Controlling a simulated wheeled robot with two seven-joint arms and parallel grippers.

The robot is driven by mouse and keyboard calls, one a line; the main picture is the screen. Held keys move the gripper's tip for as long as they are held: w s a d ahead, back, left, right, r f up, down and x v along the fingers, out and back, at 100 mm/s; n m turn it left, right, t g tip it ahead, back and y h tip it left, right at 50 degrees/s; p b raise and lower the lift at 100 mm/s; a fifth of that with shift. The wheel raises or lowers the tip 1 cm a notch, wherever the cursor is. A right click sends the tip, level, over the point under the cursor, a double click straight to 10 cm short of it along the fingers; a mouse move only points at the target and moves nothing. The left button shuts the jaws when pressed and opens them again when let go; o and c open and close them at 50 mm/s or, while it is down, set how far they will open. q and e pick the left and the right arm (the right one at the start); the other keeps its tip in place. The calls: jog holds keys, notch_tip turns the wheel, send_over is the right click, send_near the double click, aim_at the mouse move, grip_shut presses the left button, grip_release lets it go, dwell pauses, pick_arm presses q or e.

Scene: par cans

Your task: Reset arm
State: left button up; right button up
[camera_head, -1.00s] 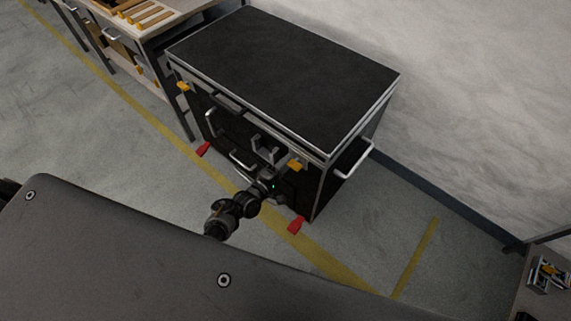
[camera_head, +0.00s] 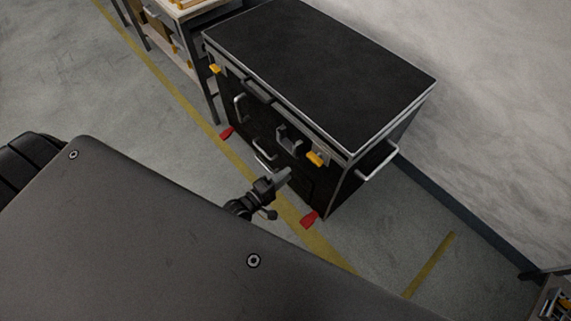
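My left gripper (camera_head: 281,178) reaches out past the edge of my dark body panel, with its wrist behind it. It shows small and dark in front of the black tool cabinet (camera_head: 320,70). It overlaps the cabinet's lower front in the picture; I cannot tell whether it touches. I see nothing held in it, and the gap between its fingers is not clear. Most of the arm is hidden behind my panel. My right gripper is not in view.
The cabinet has a bare black top, silver handles, orange corner pieces and red feet (camera_head: 310,219). A workbench (camera_head: 191,12) stands at the upper left. Another table (camera_head: 548,300) shows at the lower right. A pale wall rises behind. Grey floor with yellow lines is open at left.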

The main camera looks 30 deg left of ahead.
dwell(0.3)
pick_arm(q)
jog(key=s+f+m+g+y, duration=0.2)
jog(key=s+f+m+g, duration=0.25)
jog(key=f, duration=0.55)
jog(key=s+f+m+g+y, duration=0.1)
jog(key=s+f+m+g, duration=0.3)
jog(key=f, duration=0.5)
jog(key=s+a+f+m+g+y, duration=0.1)
jog(key=s+f, duration=0.3)
jog(key=s, duration=0.5)
jog(key=s+a+f+m+g+y, duration=0.1)
jog(key=s+a+f+m+g, duration=0.2)
jog(key=s, duration=0.7)
jog(key=s+a+f+m+g+y, duration=0.1)
jog(key=s+a+f+m+g, duration=0.2)
jog(key=s, duration=0.6)
notch_tip(320, 180, down, 2)
jog(key=shift+s+a+f+m+y, duration=0.1)
jog(key=shift+s+a+m+y, duration=0.05)
jog(key=shift+m+y, duration=0.25)
